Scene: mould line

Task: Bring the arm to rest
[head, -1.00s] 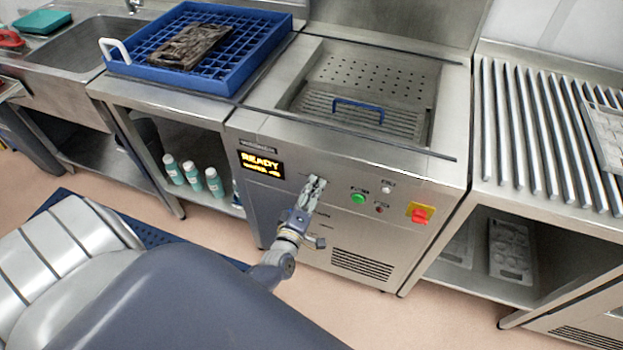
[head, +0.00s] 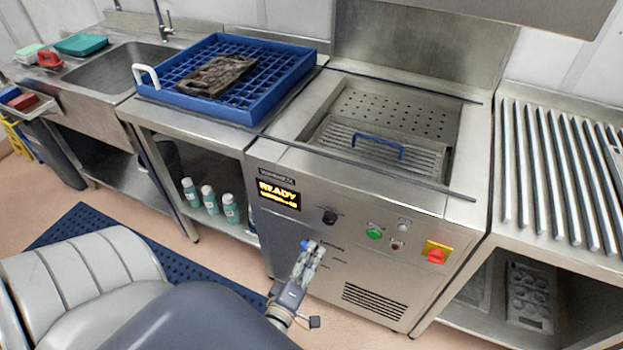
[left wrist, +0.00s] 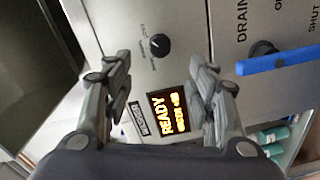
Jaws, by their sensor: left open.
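My left gripper (head: 307,258) is open and empty in front of the machine's front panel, low and left of the green button. Its two fingers stand apart in the left wrist view (left wrist: 160,78), with bare panel between them. The black knob (head: 330,217) is uncovered above the gripper; it also shows in the left wrist view (left wrist: 160,44). The display (head: 279,195) reads READY in yellow. A blue lever (left wrist: 272,61) lies to the right of the fingers in the left wrist view, apart from them. My right gripper is not in view.
A blue rack (head: 290,92) holding a dark, dirty mould (head: 218,76) stands on the left counter. The machine's basin (head: 440,122) is open, with a blue-handled grate. Green bottles (head: 209,200) stand on the shelf below. A roller table (head: 560,170) is at right.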

